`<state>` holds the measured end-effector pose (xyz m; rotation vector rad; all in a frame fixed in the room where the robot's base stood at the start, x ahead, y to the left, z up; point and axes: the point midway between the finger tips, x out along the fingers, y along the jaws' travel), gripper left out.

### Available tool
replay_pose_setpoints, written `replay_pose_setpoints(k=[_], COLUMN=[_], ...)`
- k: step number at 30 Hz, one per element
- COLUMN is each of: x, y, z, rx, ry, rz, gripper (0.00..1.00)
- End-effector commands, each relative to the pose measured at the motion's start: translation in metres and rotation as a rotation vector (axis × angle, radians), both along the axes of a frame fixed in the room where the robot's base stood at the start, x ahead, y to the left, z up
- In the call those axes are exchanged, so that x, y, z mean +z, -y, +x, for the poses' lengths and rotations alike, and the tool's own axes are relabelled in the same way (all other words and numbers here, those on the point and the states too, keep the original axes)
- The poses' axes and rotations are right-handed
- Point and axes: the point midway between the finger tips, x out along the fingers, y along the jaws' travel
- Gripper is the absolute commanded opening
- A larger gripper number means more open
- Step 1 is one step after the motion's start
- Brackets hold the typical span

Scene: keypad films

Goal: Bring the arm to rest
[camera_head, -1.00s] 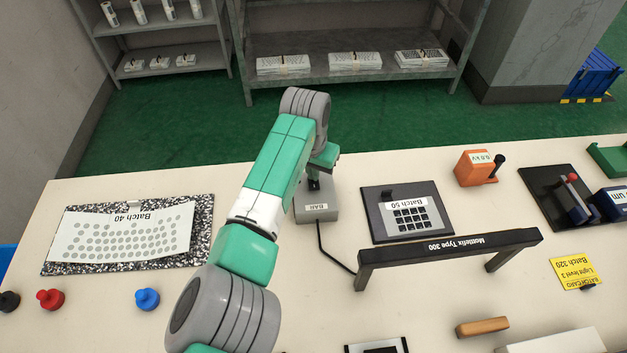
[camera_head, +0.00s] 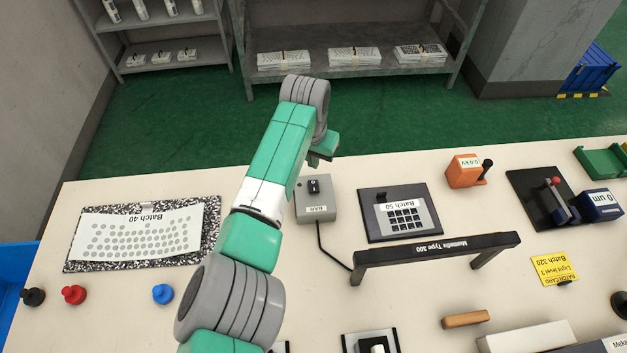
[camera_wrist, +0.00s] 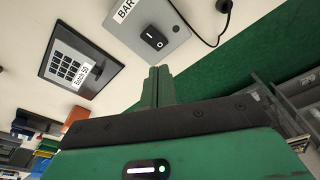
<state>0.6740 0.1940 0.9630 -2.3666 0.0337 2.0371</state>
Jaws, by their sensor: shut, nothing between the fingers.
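My arm reaches over the table, and my gripper (camera_head: 316,160) is at its end, beyond the far side of the grey switch box (camera_head: 328,205) labelled BAR. In the wrist view my gripper (camera_wrist: 159,73) shows two green fingers closed together, with nothing between them. The switch box (camera_wrist: 178,48) is just past the fingertips there, and a gap shows between them. Its black rocker switch (camera_wrist: 154,37) is in plain view, and it also shows in the head view (camera_head: 314,186).
A black plate with a Batch 50 keypad film (camera_head: 407,216) lies right of the box. A dark Mattrifix frame (camera_head: 437,250) stands in front of it. A speckled board with a Batch 40 film (camera_head: 140,232) lies left. Shelves (camera_head: 350,72) stand behind, across open green floor.

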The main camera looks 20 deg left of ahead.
Motion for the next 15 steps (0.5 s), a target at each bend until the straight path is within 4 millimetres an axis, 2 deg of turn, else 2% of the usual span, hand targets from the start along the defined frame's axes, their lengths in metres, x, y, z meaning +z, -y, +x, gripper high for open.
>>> replay_pose_setpoints(k=[11, 13, 14, 15], x=[-0.001, 0.004, 0.009, 0.018], y=[0.000, 0.015, 0.027, 0.048], z=[0.000, 0.009, 0.016, 0.027], rx=[0.000, -0.024, -0.044, -0.076], ry=[0.000, 0.039, 0.074, 0.137], rz=[0.000, -0.001, -0.001, -0.003], gripper=[0.00, 0.00, 0.00, 0.00])
